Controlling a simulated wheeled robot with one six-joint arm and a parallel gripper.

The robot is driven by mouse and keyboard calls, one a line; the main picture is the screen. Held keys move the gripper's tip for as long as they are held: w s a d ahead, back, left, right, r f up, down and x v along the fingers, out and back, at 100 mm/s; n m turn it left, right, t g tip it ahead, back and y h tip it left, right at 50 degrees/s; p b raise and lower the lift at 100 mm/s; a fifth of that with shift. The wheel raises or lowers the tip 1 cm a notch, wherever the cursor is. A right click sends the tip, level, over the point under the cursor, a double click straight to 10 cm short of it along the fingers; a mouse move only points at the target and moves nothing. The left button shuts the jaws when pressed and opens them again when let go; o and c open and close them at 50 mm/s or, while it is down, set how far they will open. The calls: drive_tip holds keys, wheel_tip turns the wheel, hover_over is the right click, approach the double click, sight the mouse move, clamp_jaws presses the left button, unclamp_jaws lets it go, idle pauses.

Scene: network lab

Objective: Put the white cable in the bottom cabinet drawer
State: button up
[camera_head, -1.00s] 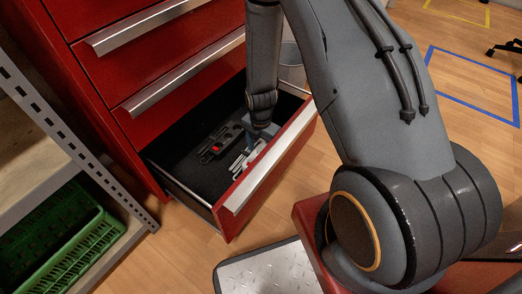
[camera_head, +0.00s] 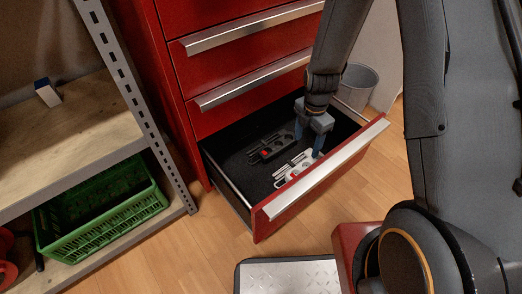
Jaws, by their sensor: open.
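The bottom cabinet drawer (camera_head: 330,174) is pulled open and has a dark lining. A white item (camera_head: 297,168) lies inside it near the front panel; it may be the white cable, but it is too small to tell. My gripper (camera_head: 309,137) points down inside the drawer opening, with its bluish fingers apart and nothing seen between them. It is just above and behind the white item; whether a fingertip touches it I cannot tell. A dark item with a red spot (camera_head: 268,149) lies farther back left in the drawer.
The red cabinet's upper drawers (camera_head: 245,35) are shut. A shelf unit on the left holds a green crate (camera_head: 100,213) below and a small blue-and-white box (camera_head: 47,92) above. A grey bin (camera_head: 357,85) stands behind the drawer.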

drive_tip(key=s+a+r+m, duration=0.4)
drive_tip(key=s+a+r, duration=0.1)
drive_tip(key=a+r, duration=0.25)
drive_tip(key=s+a+r+m, duration=0.45)
drive_tip(key=a+r, duration=0.25)
drive_tip(key=r, duration=0.2)
drive_tip(key=s+a+r+m, duration=0.2)
drive_tip(key=s+r+m, duration=0.2)
drive_tip(key=s, duration=0.3)
drive_tip(key=s+a+r+m+y, duration=0.1)
drive_tip(key=s+a+r+m, duration=0.1)
drive_tip(key=s+r+m, duration=0.3)
drive_tip(key=s, duration=0.3)
drive_tip(key=shift+a, duration=0.3)
